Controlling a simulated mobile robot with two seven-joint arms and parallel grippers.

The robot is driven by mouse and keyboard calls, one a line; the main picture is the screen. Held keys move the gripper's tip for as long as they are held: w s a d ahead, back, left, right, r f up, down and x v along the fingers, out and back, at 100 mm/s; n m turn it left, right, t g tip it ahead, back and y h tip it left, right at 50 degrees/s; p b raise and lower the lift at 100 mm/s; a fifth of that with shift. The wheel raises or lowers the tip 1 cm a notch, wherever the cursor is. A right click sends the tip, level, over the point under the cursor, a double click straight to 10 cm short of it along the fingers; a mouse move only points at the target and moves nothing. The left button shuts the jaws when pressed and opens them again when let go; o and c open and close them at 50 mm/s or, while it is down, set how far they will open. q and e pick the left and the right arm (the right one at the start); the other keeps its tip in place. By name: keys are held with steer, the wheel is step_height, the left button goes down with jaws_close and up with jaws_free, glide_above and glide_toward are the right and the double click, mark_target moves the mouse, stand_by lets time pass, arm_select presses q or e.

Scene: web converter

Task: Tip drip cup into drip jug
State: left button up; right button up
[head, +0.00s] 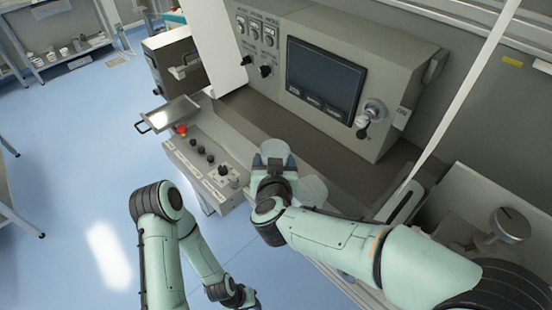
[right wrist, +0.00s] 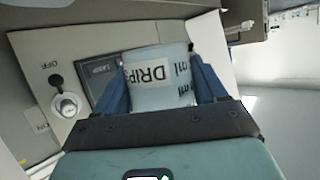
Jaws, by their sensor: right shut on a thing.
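My right gripper (head: 272,170) is shut on the drip cup, a pale translucent vessel (head: 274,149) held above the machine's front ledge. In the right wrist view the cup (right wrist: 158,78) sits between the blue fingers, with a white label reading "DRIP" and "ml" markings, slightly tilted. A second clear round vessel (head: 314,188), possibly the drip jug, shows beside my right wrist, partly hidden by the arm. My left gripper (head: 240,297) hangs low over the floor at the bottom, away from both vessels; its fingers are too unclear to read.
The grey machine cabinet has a dark screen (head: 325,79) and a rotary switch (head: 372,113). A control panel with knobs and a red button (head: 181,130) lies left of my right gripper. A white diagonal web (head: 462,95) runs at the right. Blue floor (head: 70,190) is open at left.

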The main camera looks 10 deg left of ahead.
steer(key=shift+w+d+f+m+y, duration=0.15)
steer(key=shift+d+f+m+y, duration=0.15)
steer(key=shift+d+f+m, duration=0.25)
steer(key=shift+w+d+f+m+y, duration=0.1)
steer(key=shift+d+f+m+y, duration=0.5)
steer(key=shift+f+m+y, duration=0.4)
arm_select(q)
steer(key=shift+g, duration=0.3)
steer(key=shift+s+f+b, duration=1.45)
steer(key=shift+s+f, duration=0.5)
steer(key=shift+s, duration=0.1)
arm_select(e)
steer(key=shift+d+f+m+y, duration=0.25)
steer(key=shift+f+m+y, duration=0.35)
steer(key=shift+m, duration=0.65)
arm_select(q)
steer(key=shift+s+f+b, duration=0.75)
steer(key=shift+f+b, duration=0.1)
steer(key=shift+f, duration=0.2)
steer(key=shift+s+f+b, duration=0.75)
steer(key=shift+f+b, duration=0.05)
steer(key=shift+f, duration=0.25)
arm_select(e)
steer(key=shift+f+m+y, duration=0.3)
steer(key=shift+f+m, duration=0.15)
steer(key=shift+m, duration=0.15)
arm_select(q)
steer(key=shift+f, duration=0.15)
